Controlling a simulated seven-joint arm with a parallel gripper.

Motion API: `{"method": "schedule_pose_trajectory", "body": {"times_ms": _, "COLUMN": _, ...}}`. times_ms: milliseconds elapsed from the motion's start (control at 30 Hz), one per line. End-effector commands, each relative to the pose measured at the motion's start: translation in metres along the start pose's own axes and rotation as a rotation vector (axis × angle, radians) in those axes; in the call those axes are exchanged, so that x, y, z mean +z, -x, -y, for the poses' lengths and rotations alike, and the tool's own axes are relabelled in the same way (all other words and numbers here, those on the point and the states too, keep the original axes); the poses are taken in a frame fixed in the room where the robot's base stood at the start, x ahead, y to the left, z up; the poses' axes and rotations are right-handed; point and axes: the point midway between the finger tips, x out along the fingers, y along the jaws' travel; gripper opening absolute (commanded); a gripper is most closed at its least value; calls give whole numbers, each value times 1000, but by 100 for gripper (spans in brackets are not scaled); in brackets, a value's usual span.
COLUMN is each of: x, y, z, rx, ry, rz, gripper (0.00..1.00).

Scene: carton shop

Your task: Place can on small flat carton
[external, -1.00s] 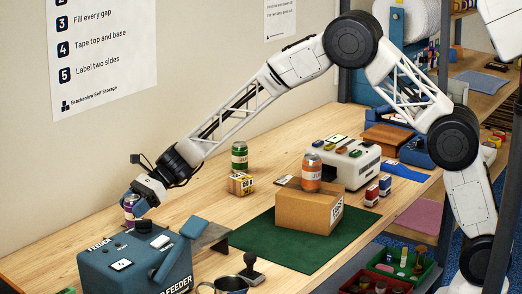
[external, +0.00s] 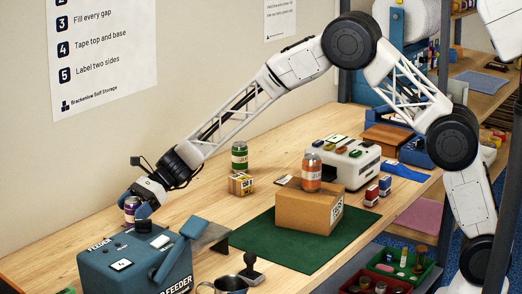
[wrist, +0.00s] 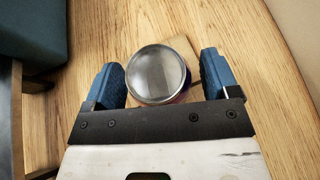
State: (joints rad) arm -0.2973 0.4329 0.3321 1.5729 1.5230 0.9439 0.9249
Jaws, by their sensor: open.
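A purple can (external: 131,209) with a silver top stands behind the teal feeder at the left of the bench. My gripper (external: 139,204) is at this can, its blue fingers open. In the wrist view the can's round top (wrist: 157,72) lies between the two spread fingers, with a gap visible at the left finger. A flat tan piece (wrist: 184,68) shows from under the can's right side; I cannot tell for sure that it is the small flat carton. The can's base is hidden behind the feeder in the external view.
The teal feeder (external: 125,270) with its lever stands close in front of my gripper. Bare bench lies between.

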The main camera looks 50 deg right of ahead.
Motion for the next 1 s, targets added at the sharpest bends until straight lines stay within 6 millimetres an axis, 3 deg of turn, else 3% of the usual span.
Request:
{"method": "schedule_pose_trajectory", "body": {"times_ms": 267, "x": 3, "y": 14, "z": 0, "rx": -1, "ry": 1, "rz": 0, "gripper": 81}}
{"method": "schedule_pose_trajectory", "body": {"times_ms": 800, "x": 2, "y": 93, "z": 1, "rx": -2, "ry": -1, "rz": 0, "gripper": 81}}
{"method": "schedule_pose_trajectory", "body": {"times_ms": 1000, "x": 3, "y": 114, "z": 0, "rx": -1, "ry": 0, "rz": 0, "gripper": 81}}
